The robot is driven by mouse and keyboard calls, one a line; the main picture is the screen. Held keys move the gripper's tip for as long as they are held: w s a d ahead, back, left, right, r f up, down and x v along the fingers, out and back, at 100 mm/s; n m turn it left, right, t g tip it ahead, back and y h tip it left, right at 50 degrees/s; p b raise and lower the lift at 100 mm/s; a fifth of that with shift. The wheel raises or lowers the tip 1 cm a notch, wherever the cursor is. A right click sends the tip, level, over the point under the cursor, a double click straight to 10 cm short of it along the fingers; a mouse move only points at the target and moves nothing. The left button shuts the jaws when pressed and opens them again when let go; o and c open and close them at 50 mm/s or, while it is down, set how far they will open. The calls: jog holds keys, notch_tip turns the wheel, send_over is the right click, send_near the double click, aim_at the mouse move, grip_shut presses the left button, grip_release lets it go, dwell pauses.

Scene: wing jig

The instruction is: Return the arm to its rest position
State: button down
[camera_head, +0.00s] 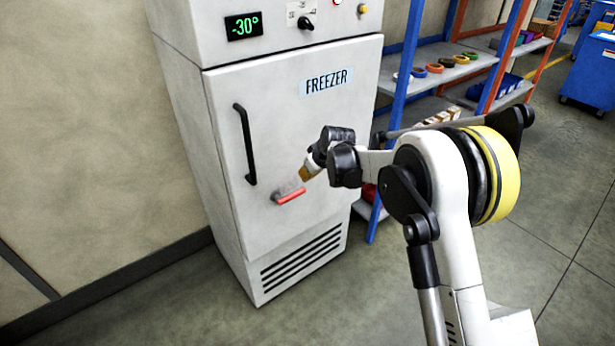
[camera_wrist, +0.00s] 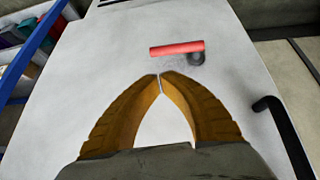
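My arm reaches from the right toward the front of the white freezer (camera_head: 275,115) in the head view. My gripper (camera_head: 304,175) is in front of the lower middle of the door, just above the red latch handle (camera_head: 290,197). In the wrist view, my gripper's two orange fingers (camera_wrist: 160,77) curve together and their tips meet, with nothing seen held between them. The red handle (camera_wrist: 176,48) lies beyond the fingertips, apart from them in that picture. The freezer door looks closed.
A black door handle (camera_head: 245,145) stands upright on the freezer's left side; it also shows in the wrist view (camera_wrist: 285,135). A blue and orange shelf rack (camera_head: 400,85) with tape rolls stands behind my arm. Open floor (camera_head: 370,300) lies in front of the freezer.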

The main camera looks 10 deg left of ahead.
dwell(0.3)
jog(key=s+d+r+m+t+h, duration=0.1)
jog(key=s+d+r+m, duration=0.2)
jog(key=s+d+r, duration=0.65)
jog(key=s+d+r+m+h, duration=0.1)
jog(key=s+d+r+m, duration=0.1)
jog(key=s+d+r, duration=0.65)
jog(key=s+d+f+m+t+h, duration=0.1)
jog(key=s+d+m, duration=0.4)
jog(key=s+d, duration=1.2)
jog(key=s+h, duration=0.1)
jog(key=s, duration=0.4)
jog(key=shift+d+f+h, duration=0.15)
jog(key=shift+d+h, duration=0.15)
jog(key=shift+d, duration=0.1)
